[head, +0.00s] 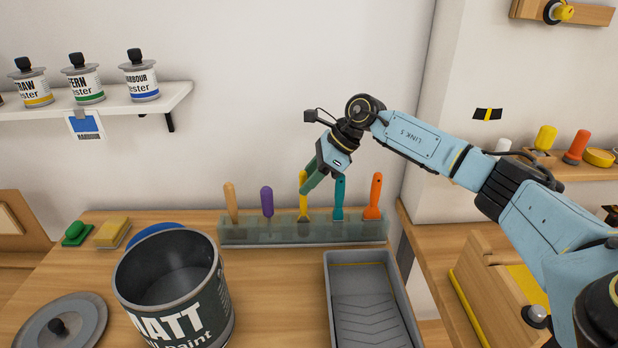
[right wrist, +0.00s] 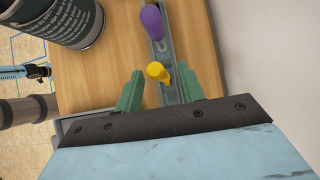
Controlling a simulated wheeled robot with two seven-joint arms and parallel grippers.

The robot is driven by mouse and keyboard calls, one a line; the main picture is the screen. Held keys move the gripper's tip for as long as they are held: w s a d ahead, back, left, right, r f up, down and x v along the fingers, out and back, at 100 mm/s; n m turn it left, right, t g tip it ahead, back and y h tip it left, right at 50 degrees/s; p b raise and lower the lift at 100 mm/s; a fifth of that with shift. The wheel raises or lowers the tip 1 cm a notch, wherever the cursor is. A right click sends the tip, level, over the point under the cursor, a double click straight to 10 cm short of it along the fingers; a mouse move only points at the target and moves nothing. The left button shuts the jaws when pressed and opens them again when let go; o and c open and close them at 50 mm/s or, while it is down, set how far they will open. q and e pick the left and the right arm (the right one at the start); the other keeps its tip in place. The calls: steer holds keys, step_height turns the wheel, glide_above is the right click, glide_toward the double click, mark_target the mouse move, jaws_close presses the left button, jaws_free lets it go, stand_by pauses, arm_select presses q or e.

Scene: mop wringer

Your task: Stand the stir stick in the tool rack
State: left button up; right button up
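The translucent green tool rack (head: 255,235) stands against the wall at the back of the bench. It holds several upright tools, with tan (head: 231,203), purple (head: 267,201), yellow (head: 303,207), teal (head: 339,193) and orange (head: 375,192) handles. I cannot tell which is the stir stick. My right gripper (head: 308,178) is over the rack at the yellow tool. In the right wrist view its green fingers (right wrist: 159,88) are spread on either side of the yellow handle (right wrist: 157,71), with gaps visible. The tool's lower end is in the rack. My left gripper is not in view.
An open paint can (head: 178,285) stands in front of the rack's left end, with a lid (head: 62,322) beside it. A grey roller tray (head: 372,310) lies in front of the rack's right side. A shelf (head: 120,108) with tester cans is at upper left.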

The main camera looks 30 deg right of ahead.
steer(key=v, duration=1.3)
steer(key=shift+d+r, duration=0.15)
